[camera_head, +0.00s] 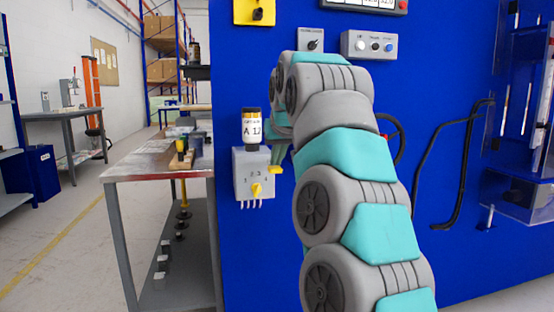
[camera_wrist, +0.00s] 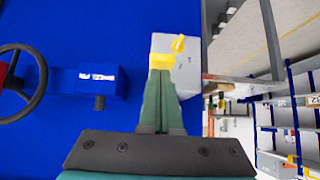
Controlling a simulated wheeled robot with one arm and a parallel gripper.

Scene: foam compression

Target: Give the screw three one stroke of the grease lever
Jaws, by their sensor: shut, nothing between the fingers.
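The grease unit (camera_head: 243,166) is a pale grey box on the blue wall, with a jar (camera_head: 252,129) labelled "A 12" on top. Its yellow selector knob (camera_head: 256,190) sits low on the front under small numerals; its exact setting is too small to read. The yellow grease lever (camera_head: 275,170) sticks out at the box's right side. In the wrist view the lever (camera_wrist: 161,61) is just beyond the fingertips, with the knob (camera_wrist: 178,44) past it. My gripper (camera_wrist: 160,72) is shut and empty, its tips at the lever; I cannot tell whether they touch. In the head view my arm partly hides the gripper (camera_head: 277,158).
A metal workbench (camera_head: 160,170) stands left of the wall panel. Above are a yellow switch box (camera_head: 254,12), a grey knob box (camera_head: 311,40) and a button box (camera_head: 369,45). A handwheel (camera_wrist: 22,85) and a blue block (camera_wrist: 98,80) are left in the wrist view.

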